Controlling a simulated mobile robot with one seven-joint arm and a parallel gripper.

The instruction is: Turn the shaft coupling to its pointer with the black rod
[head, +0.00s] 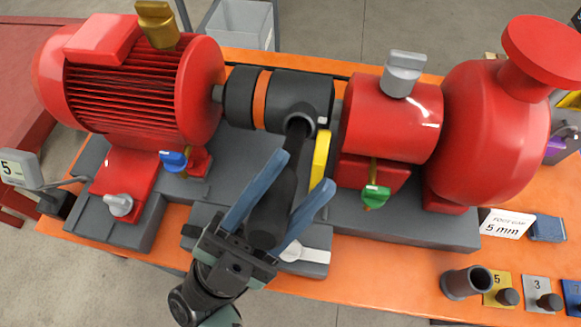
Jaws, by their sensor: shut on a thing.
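The shaft coupling (240,97) is a black cylinder with an orange band, between the red motor and the red pump housing. The black rod (283,180) runs from my gripper up to a round socket (302,121) on the coupling's near side. Its far end appears to be in the socket, but the exact depth is hidden. The yellow pointer (320,158) stands just right of the rod, below the coupling. My gripper (304,171) has blue fingers on either side of the rod's thick handle and is shut on it.
The red motor (135,90) is at left, the red pump (495,130) at right. Blue (175,161) and green (375,196) valve handles stick out near the base. A dark cup (467,282), numbered gauge plates (497,290) and a "5 mm" card (506,224) sit on the orange table at right.

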